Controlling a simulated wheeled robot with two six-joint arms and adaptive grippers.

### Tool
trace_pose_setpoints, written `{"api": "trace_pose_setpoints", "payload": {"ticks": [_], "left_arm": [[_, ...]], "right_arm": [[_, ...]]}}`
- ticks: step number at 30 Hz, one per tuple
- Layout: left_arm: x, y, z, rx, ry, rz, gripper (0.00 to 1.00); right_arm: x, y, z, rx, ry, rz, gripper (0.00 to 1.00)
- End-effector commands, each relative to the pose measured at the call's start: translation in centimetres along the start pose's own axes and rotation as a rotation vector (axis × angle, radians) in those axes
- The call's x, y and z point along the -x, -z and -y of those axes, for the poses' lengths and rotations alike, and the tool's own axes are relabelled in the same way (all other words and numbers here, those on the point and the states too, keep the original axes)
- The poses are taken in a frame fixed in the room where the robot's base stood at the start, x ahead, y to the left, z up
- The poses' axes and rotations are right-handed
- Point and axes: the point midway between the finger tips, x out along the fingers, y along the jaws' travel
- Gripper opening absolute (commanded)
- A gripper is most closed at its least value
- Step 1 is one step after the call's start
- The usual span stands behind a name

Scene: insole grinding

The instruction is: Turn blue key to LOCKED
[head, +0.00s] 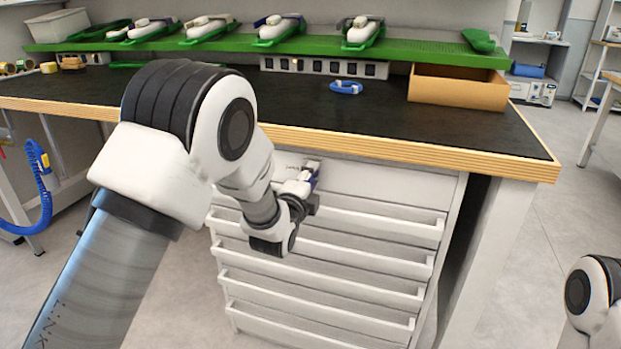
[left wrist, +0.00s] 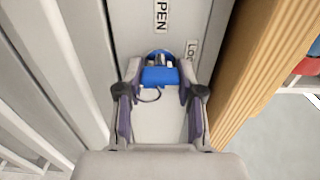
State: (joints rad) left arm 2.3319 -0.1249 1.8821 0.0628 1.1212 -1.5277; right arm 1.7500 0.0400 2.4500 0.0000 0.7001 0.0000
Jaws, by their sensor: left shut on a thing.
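The blue key (left wrist: 160,76) sits at the lock in the cabinet's face, seen in the left wrist view. A thin ring hangs from it. My left gripper (left wrist: 160,70) is shut on the key, one finger on each side; in the head view this gripper (head: 306,180) is at the top of the cabinet, under the bench edge. An "OPEN" label (left wrist: 162,14), partly cut off, is above the key, and a partly hidden "LOCKED" label (left wrist: 191,50) is to its upper right. I cannot tell the key's exact angle. My right gripper is out of view.
The white drawer cabinet (head: 385,183) has several drawers with protruding handles below my left gripper. The wooden bench edge (head: 400,146) runs close above it. A blue item (head: 346,87) and a cardboard box (head: 458,88) lie on the bench. Floor at right is clear.

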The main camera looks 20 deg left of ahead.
Motion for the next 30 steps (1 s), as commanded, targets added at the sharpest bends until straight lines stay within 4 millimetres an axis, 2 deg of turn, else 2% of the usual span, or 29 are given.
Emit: {"api": "trace_pose_setpoints", "payload": {"ticks": [3,4,6,15,19,30], "left_arm": [[0.0,0.0,-0.1,-0.001,-0.001,-0.001,0.02],[0.0,0.0,-0.1,-0.001,-0.001,-0.001,0.40],[0.0,0.0,-0.1,-0.001,-0.001,-0.001,0.62],[0.1,0.0,0.0,0.000,-0.001,0.000,0.62],[1.2,0.0,-0.1,-0.001,-0.002,-0.001,0.62],[9.9,0.0,-0.1,-0.002,-0.004,-0.001,0.62]], "right_arm": [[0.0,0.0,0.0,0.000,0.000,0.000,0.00],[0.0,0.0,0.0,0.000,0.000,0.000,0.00],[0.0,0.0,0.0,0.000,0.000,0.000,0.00],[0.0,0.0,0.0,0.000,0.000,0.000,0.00],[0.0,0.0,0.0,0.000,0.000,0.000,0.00],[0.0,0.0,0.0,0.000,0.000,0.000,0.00]]}}
